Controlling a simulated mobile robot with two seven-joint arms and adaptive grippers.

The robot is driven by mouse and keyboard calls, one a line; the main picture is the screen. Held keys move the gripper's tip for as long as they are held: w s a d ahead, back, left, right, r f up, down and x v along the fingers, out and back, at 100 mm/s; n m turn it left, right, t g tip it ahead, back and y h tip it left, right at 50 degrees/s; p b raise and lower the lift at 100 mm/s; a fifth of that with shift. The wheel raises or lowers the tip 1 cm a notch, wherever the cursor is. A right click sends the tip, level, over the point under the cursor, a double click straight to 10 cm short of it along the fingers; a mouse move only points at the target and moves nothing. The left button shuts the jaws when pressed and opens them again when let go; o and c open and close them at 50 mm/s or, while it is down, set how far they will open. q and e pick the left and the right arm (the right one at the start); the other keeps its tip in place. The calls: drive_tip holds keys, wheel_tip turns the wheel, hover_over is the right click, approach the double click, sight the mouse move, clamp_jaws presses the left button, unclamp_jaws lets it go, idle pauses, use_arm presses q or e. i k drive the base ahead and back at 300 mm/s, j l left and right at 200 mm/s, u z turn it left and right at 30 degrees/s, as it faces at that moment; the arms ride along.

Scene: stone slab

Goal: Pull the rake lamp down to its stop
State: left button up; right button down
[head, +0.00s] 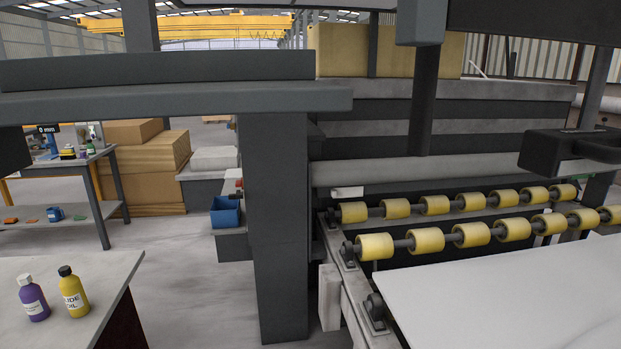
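No part is clearly marked as the rake lamp. A long dark housing (540,18) crosses the top right, cut off by the frame edge; it may be the lamp. A grey block (420,22) sits at its left end, with a dark upright post (425,100) below it. A black box-like part with a rounded bar (570,150) shows at the right edge; I cannot tell what it belongs to. A pale flat slab (510,290) lies at lower right. Neither of my grippers can be made out.
Yellow rollers (471,234) run in two rows behind the slab. A thick grey column (278,220) and crossbeam (180,101) stand left of centre. A purple bottle (34,301) and yellow bottle (73,295) stand on a bench at lower left. Open floor lies between bench and column.

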sight(558, 153)
drive_tip(key=z, duration=1.55)
